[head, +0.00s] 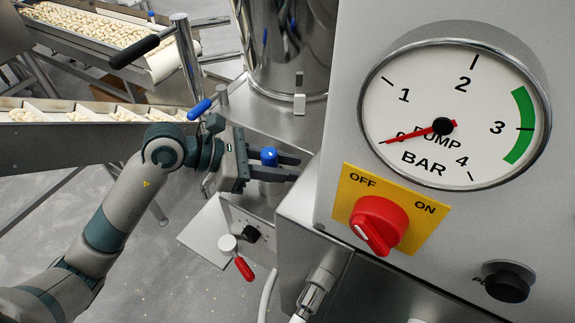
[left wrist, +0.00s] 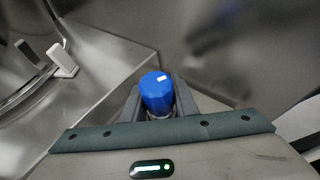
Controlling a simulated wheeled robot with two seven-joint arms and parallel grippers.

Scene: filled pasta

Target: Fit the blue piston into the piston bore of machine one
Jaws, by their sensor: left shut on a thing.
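The blue piston (head: 268,156) is held between the fingers of my left gripper (head: 280,165), beside the steel machine in the head view. In the left wrist view the piston's blue end (left wrist: 157,92) with a small white mark stands between the two grey fingers (left wrist: 158,105). The rest of the piston is mostly hidden by the fingers. The steel machine body (head: 262,122) with its tall cylinder (head: 290,45) stands behind the gripper. I cannot make out the piston bore in either view. My right gripper is not in view.
A grey panel (head: 440,265) at right carries a pressure gauge (head: 455,115), a red OFF/ON knob (head: 378,222) and a black knob (head: 508,283). A red-handled lever (head: 243,268) sits below the gripper. Conveyors with pasta (head: 100,25) lie at upper left.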

